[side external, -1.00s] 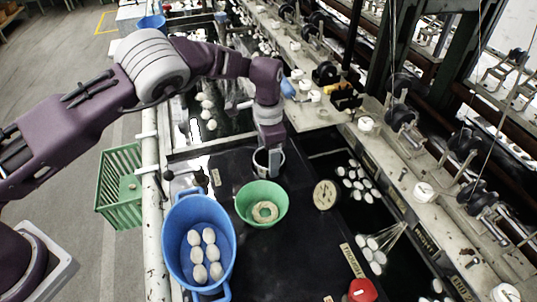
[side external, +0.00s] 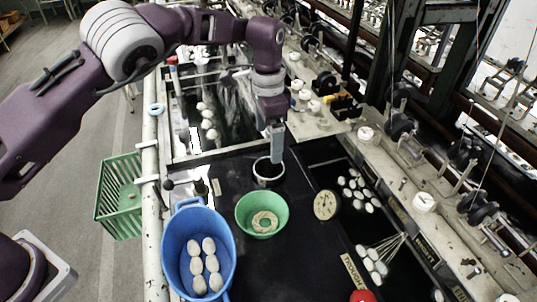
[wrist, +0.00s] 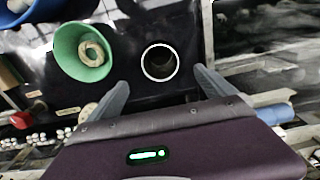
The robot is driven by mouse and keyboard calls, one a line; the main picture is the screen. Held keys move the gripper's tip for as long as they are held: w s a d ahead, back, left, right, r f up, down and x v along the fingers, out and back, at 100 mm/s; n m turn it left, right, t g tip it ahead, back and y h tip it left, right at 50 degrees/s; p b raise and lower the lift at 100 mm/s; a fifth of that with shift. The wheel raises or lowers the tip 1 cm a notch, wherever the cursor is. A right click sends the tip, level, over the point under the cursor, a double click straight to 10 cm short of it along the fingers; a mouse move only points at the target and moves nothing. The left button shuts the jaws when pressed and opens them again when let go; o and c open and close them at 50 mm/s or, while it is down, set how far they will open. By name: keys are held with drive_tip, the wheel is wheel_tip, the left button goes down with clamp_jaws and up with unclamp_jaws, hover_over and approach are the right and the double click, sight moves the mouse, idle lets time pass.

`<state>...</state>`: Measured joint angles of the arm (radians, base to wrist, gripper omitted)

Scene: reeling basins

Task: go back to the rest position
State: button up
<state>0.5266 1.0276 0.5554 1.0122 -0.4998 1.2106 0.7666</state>
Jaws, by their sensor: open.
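My gripper (side external: 277,158) hangs open and empty above the dark cup. In the wrist view its two fingers are spread apart (wrist: 162,82). The small dark cup with a pale rim (side external: 268,183) stands upright on the black worktop; it also shows in the wrist view (wrist: 160,77), just beyond the fingertips. No rest position is marked in view.
A green bowl (side external: 246,215) holding a pale ring stands in front of the cup. A blue basin (side external: 172,245) with several white cocoons is at the left. A round dial (side external: 325,204) lies right of the bowl. Reeling machinery lines the right side.

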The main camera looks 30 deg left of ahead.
drive_tip(key=shift+r, duration=1.1)
drive_tip(key=s+a+r+n+t, duration=0.1)
drive_tip(key=s+a+r+t, duration=0.15)
drive_tip(key=s+r, duration=0.45)
drive_tip(key=s+a+r+n+t, duration=0.15)
drive_tip(key=a+r, duration=0.25)
drive_tip(key=r, duration=0.8)
drive_tip(key=s+a+r+n, duration=0.1)
drive_tip(key=s+a, duration=0.2)
drive_tip(key=s, duration=0.3)
drive_tip(key=s+a+r+n, duration=0.2)
drive_tip(key=s+a, duration=0.1)
drive_tip(key=s, duration=0.4)
drive_tip(key=s+a+f+n, duration=0.1)
drive_tip(key=s+f+n, duration=0.1)
drive_tip(key=s, duration=0.5)
drive_tip(key=s+a+f+n+t, duration=0.1)
drive_tip(key=s+a+f, duration=0.1)
drive_tip(key=s+f, duration=0.2)
drive_tip(key=s, duration=0.3)
drive_tip(key=shift+s+a+n, duration=0.15)
drive_tip(key=shift+a+n, duration=0.05)
drive_tip(key=shift+n, duration=0.15)
